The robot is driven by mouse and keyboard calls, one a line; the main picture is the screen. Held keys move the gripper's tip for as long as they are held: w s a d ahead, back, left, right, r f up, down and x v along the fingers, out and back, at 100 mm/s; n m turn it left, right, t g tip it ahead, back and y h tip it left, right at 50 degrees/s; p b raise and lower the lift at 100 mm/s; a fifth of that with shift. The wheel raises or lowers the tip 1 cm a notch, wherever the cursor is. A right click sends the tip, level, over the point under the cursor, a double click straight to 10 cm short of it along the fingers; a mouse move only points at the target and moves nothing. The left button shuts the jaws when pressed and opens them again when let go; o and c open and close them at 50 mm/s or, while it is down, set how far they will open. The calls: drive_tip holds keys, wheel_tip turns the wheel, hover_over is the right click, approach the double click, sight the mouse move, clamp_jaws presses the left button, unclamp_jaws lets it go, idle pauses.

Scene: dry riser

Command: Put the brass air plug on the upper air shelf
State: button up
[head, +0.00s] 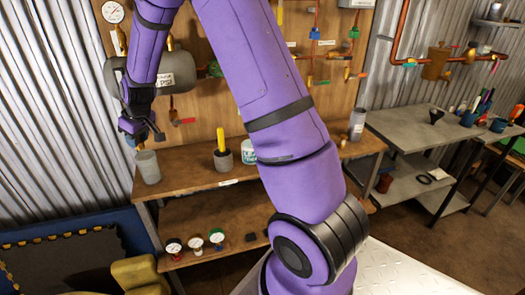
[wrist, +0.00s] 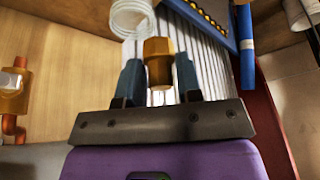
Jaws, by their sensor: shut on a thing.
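My gripper (wrist: 158,75) is shut on a brass plug (wrist: 158,62), whose faceted body sits between the two dark fingers in the wrist view. I cannot read which one is named the upper air shelf. The plug is held clear of the shelves.
A grey cup (head: 148,167) stands on the upper shelf just below my gripper. Several gauges (head: 195,243) are on the lower shelf. A grey tank (head: 160,77) is on the board behind.

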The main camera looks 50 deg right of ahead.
drive_tip(key=s+d+f+m+h, duration=0.2)
drive_tip(key=s+d+f+m, duration=0.4)
drive_tip(key=s, duration=0.5)
drive_tip(key=s+d+f+m+h, duration=0.2)
drive_tip(key=s+d+f+m, duration=0.3)
drive_tip(key=s+f, duration=0.4)
drive_tip(key=shift+n, duration=0.5)
drive_tip(key=w+d, duration=0.1)
drive_tip(key=w, duration=0.3)
drive_tip(key=w+d, duration=0.2)
drive_tip(key=w, duration=0.3)
drive_tip(key=w+d, duration=0.1)
drive_tip(key=w, duration=0.4)
drive_tip(key=shift+d+f, duration=0.1)
drive_tip(key=shift+d, duration=0.2)
drive_tip(key=shift+w+d+f+g, duration=0.1)
drive_tip(key=shift+w+f+g, duration=0.05)
drive_tip(key=shift+f+g, duration=0.15)
drive_tip(key=shift+f, duration=1.5)
drive_tip(key=shift+f, duration=0.1)
drive_tip(key=o, duration=0.9)
drive_tip(key=shift+o, duration=0.2)
